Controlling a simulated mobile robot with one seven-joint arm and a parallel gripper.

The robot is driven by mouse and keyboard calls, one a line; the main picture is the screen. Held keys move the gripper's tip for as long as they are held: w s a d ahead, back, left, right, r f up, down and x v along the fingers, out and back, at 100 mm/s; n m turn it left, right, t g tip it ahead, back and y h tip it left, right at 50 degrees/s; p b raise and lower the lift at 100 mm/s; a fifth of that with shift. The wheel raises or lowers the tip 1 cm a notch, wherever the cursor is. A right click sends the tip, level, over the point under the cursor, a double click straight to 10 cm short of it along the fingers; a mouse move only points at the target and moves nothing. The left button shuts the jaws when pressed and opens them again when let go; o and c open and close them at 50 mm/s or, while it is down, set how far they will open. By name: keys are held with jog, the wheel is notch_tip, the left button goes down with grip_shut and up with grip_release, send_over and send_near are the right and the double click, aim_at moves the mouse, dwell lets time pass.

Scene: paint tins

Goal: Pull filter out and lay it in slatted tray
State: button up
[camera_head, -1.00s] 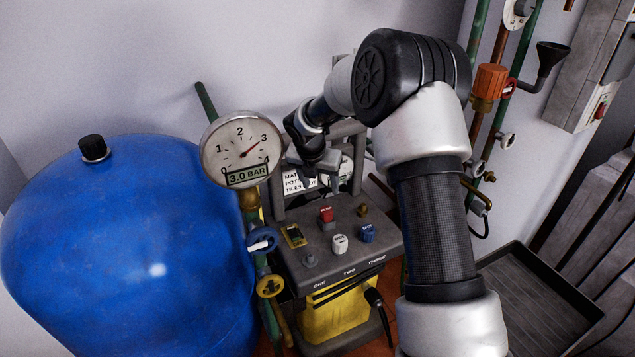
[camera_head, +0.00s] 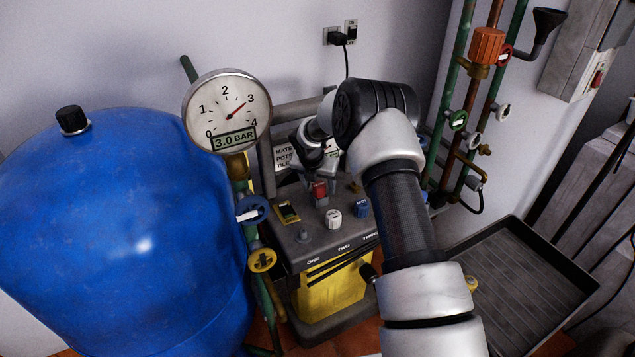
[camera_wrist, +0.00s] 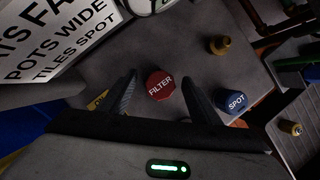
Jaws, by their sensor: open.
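The filter (camera_wrist: 160,86) is a red round cap with white lettering, standing on top of a grey machine. It also shows in the head view (camera_head: 319,189), next to white and blue caps. My gripper (camera_wrist: 160,78) is open, with one dark finger on each side of the red cap in the wrist view. Whether the fingers are down at the cap's height I cannot tell, and no contact shows. The slatted tray (camera_head: 522,275) is dark, shallow and empty at the lower right in the head view.
A blue SPOT cap (camera_wrist: 235,102) stands close to the right finger, with a brass fitting (camera_wrist: 219,45) beyond. A sign (camera_wrist: 60,40) rises at the back. A pressure gauge (camera_head: 227,112) and blue tank (camera_head: 120,230) are at left. Pipes (camera_head: 458,110) stand at right.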

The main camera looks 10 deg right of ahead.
aim_at(319, 184)
jog(key=shift+f, duration=0.25)
jog(key=c, duration=1.3)
jog(key=shift+o, duration=0.2)
jog(key=shift+d+r+p, duration=0.1)
jog(key=shift+r+p, duration=1.75)
jog(key=shift+r, duration=0.55)
jog(key=shift+w, duration=0.1)
jog(key=shift+r+p, duration=1.7)
jog(key=shift+r, duration=0.3)
